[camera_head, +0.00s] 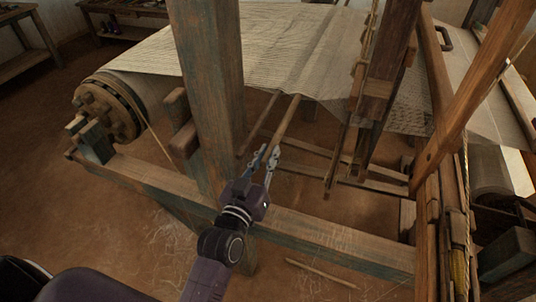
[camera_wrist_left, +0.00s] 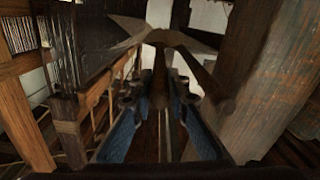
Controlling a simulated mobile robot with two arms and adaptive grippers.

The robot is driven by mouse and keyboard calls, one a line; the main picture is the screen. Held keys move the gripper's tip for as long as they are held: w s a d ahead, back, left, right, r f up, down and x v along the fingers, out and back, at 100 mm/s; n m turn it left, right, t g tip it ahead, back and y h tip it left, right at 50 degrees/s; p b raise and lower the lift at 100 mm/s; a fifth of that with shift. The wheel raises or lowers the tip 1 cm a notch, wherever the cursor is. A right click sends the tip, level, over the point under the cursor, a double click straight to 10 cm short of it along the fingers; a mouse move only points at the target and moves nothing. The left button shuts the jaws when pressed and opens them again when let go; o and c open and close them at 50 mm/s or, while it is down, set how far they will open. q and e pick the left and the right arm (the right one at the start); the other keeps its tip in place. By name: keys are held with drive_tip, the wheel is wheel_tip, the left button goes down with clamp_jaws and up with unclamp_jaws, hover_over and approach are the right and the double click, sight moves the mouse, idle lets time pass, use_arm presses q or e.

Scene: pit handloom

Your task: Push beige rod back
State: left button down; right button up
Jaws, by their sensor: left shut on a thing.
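The beige rod (camera_head: 288,118) runs from my left gripper up toward the cloth on the loom. Its near end is at my fingertips, and its far end meets the cloth edge. My left gripper (camera_head: 270,155) is shut on this rod, just right of the thick upright post. In the left wrist view the rod (camera_wrist_left: 160,82) lies between the two blue-sided fingers and points away from me. The exact contact is partly hidden by the fingers. My right gripper is in neither view.
A thick wooden post (camera_head: 208,90) stands close to the left of my gripper. A low beam (camera_head: 330,236) crosses beneath my wrist. The woven cloth (camera_head: 280,40) spreads above and behind. A loose stick (camera_head: 318,273) lies on the floor.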

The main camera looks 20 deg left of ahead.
use_arm(q)
drive_tip(key=shift+a+p, duration=0.45)
drive_tip(key=shift+a, duration=0.55)
drive_tip(key=c, duration=1.8)
unclamp_jaws()
drive_tip(key=shift+c, duration=0.2)
drive_tip(key=s, duration=0.8)
